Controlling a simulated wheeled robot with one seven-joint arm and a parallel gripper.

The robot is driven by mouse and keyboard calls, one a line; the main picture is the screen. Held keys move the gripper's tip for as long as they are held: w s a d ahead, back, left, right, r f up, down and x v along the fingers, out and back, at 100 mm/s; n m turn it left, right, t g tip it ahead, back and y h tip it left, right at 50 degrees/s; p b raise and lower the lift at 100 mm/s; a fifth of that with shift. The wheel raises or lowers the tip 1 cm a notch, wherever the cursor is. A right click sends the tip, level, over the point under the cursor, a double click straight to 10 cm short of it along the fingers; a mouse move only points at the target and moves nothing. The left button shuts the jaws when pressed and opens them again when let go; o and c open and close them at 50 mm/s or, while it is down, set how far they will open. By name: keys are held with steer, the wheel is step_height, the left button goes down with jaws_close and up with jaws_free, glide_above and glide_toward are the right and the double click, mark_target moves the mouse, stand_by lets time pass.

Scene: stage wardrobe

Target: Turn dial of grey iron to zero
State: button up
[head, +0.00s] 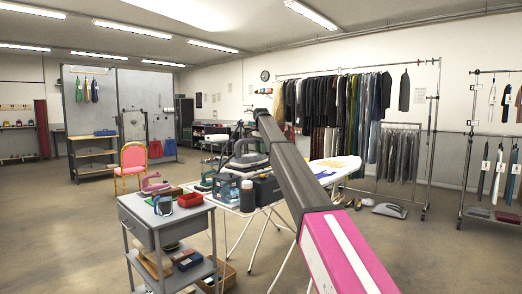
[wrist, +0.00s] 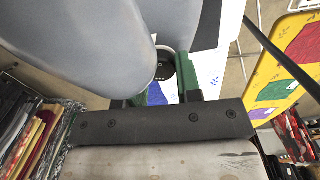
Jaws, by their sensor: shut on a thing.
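In the wrist view the grey iron (wrist: 85,45) fills the upper left, with its smooth rounded grey body close to the camera. Its dark round dial (wrist: 163,66), with small pale marks, sits between the green-padded fingers of my gripper (wrist: 163,86). My gripper is shut on the dial. The marks are too small to read, so I cannot tell the setting. In the head view a grey iron-like shape (head: 246,160) shows beside my arm. My gripper is hidden there behind the arm.
A garment rack (head: 430,150) stands at the back right. Floor at left is open.

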steer(key=shift+n, duration=1.4)
steer(key=o, duration=0.9)
steer(key=shift+o, duration=0.2)
step_height(320, 180, up, 11)
steer(key=shift+f, duration=0.1)
